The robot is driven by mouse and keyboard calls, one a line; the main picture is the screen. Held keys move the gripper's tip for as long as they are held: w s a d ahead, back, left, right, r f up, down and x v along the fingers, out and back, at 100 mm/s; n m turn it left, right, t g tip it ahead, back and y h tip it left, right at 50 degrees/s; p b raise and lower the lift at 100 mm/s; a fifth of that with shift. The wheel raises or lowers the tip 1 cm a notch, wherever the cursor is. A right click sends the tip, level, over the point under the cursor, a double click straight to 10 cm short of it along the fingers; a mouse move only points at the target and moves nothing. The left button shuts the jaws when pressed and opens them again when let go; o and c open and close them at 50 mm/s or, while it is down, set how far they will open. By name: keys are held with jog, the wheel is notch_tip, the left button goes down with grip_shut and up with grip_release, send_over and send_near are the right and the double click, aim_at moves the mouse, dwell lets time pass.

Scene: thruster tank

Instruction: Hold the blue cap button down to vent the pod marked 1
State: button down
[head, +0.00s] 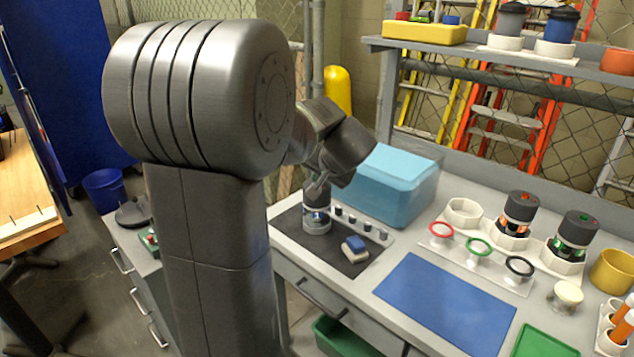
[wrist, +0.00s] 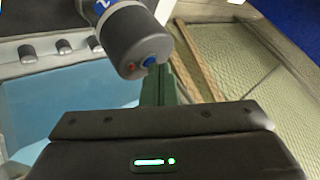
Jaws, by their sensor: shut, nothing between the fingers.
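A pod (head: 317,218) with a dark grey cap and a blue label stands upright on the black mat (head: 305,253); its number is too small to read. In the wrist view the pod's dark cap (wrist: 140,35) carries a blue button (wrist: 149,61) and a red button (wrist: 131,67) side by side on its end face. My gripper (head: 318,187) is directly over the cap in the head view, pointing down. In the wrist view its shut, empty fingers (wrist: 157,82) reach close to the blue button. I cannot tell whether they touch it or whether it is pressed.
A row of small dark-topped knobs (head: 360,226) and a blue-and-white block (head: 355,248) are near the pod. A light-blue tank (head: 390,188) stands close behind. To the right are pods in white holders (head: 512,240), coloured rings (head: 478,247) and a clear blue mat (head: 445,303).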

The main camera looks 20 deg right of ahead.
dwell(0.4)
jog(key=shift+r+p, duration=0.55)
jog(key=shift+r, duration=0.35)
jog(key=shift+r, duration=0.1)
jog(key=shift+r+p, duration=1.7)
jog(key=shift+r, duration=0.7)
